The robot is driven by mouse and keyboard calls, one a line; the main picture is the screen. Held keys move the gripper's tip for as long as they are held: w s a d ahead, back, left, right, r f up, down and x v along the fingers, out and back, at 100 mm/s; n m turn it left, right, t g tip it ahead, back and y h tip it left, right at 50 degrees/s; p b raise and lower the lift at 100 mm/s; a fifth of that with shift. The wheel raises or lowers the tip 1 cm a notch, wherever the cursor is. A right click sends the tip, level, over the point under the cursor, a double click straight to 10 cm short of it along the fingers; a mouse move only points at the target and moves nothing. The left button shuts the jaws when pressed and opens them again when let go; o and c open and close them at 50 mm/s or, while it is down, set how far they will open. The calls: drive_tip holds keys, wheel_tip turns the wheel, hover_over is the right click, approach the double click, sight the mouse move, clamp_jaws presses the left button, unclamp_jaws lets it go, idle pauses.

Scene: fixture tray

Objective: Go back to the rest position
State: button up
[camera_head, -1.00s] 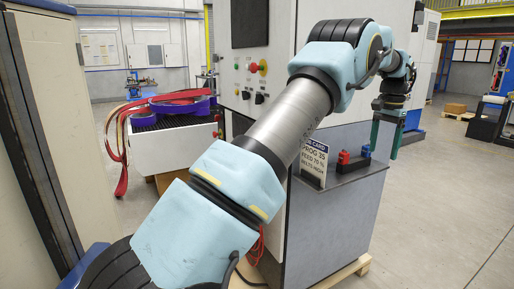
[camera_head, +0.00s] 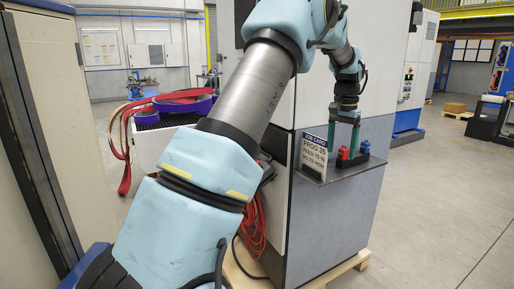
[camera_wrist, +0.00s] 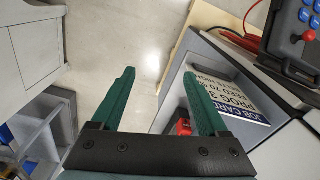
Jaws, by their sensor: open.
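My gripper (camera_head: 343,138) has two green fingers, parted with nothing between them. In the head view it overlaps the back of the grey ledge (camera_head: 335,172), near the job card and the fixture tray. In the wrist view my gripper (camera_wrist: 160,76) has bare floor between its fingertips. The dark fixture tray (camera_head: 352,164) sits on the ledge and holds a red part (camera_head: 343,153) and a blue part (camera_head: 365,147). In the wrist view the red part (camera_wrist: 183,126) is partly hidden by the right finger. I cannot tell the exact gap to the tray.
The job card (camera_head: 313,155) stands on the ledge; it also shows in the wrist view (camera_wrist: 232,98). A control panel (camera_wrist: 296,40) with a red button is at the upper right there. Red cables (camera_head: 252,222) hang beside the machine.

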drive_tip(key=s+a+f+n, duration=0.15)
drive_tip(key=s+a, duration=0.25)
drive_tip(key=a, duration=0.4)
drive_tip(key=s+a+f+n+t, duration=0.15)
drive_tip(key=s+a, duration=0.25)
drive_tip(key=a, duration=0.5)
drive_tip(key=s+a+f+n+g, duration=0.1)
drive_tip(key=s+a+n, duration=0.2)
drive_tip(key=a, duration=0.5)
drive_tip(key=s+a+f+n, duration=0.2)
drive_tip(key=s+a, duration=0.5)
drive_tip(key=s, duration=0.4)
drive_tip(key=shift+a+f+t, duration=0.25)
drive_tip(key=shift+f+t, duration=0.2)
drive_tip(key=shift+f, duration=0.35)
